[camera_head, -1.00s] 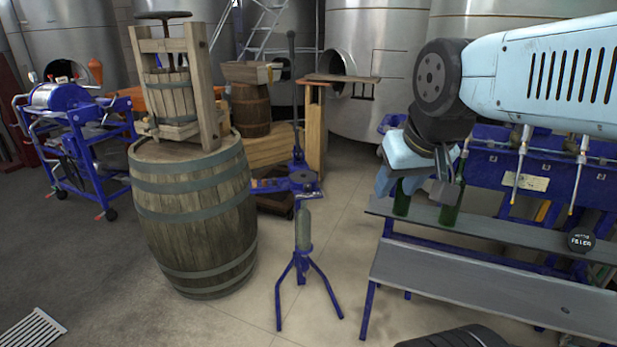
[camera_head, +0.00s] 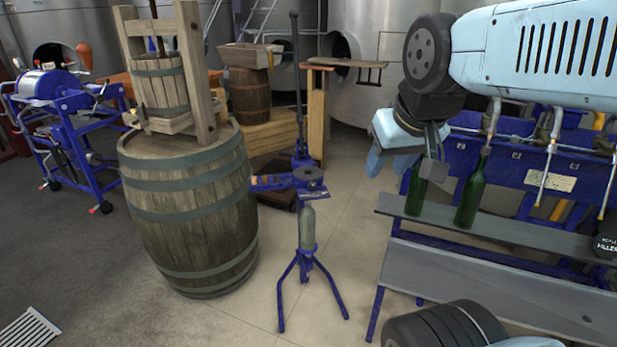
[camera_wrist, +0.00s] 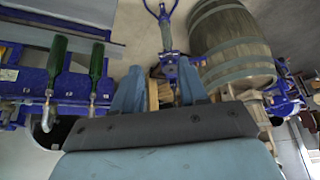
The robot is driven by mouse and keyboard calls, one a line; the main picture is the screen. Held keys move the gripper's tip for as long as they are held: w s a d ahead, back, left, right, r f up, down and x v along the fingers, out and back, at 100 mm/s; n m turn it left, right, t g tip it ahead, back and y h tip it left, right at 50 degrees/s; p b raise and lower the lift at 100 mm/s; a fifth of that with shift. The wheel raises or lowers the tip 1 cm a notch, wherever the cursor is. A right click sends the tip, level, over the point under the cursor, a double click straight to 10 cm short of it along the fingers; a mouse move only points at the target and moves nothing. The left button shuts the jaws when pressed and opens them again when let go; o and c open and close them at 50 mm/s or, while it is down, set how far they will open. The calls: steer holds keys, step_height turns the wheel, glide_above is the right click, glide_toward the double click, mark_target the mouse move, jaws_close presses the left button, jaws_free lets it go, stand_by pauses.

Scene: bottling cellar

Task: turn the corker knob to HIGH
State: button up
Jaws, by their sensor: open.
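The blue floor corker (camera_head: 307,185) stands upright on tripod legs in the middle of the head view, with a tall dark lever and a pale bottle-like part (camera_head: 308,225) low in its frame. In the wrist view the corker (camera_wrist: 165,42) shows beyond my fingers. I cannot make out its knob or any HIGH marking. My gripper (camera_head: 402,162) is open and empty, in the air to the right of the corker and apart from it. In the wrist view my gripper (camera_wrist: 160,88) has its two blue fingers spread, with nothing between them.
A large barrel (camera_head: 190,215) carrying a wooden press (camera_head: 160,85) stands left of the corker. On the right is a filler bench (camera_head: 490,275) with green bottles (camera_head: 469,195) under spouts. Open floor (camera_head: 240,310) lies in front of the corker.

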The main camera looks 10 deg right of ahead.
steer(key=shift+o, duration=1.4)
steer(key=shift+w+a, duration=0.1)
steer(key=shift+w, duration=0.1)
steer(key=shift+o, duration=0.2)
steer(key=w, duration=1.2)
steer(key=shift+w+a+n+h, duration=0.15)
steer(key=shift+w+n+h, duration=0.15)
steer(key=shift+w, duration=0.05)
steer(key=n+g+y, duration=0.1)
glide_above(313, 184)
steer(key=s, duration=0.6)
step_height(313, 184, down, 21)
steer(key=x, duration=1.4)
steer(key=shift+d, duration=0.3)
steer(key=c, duration=1)
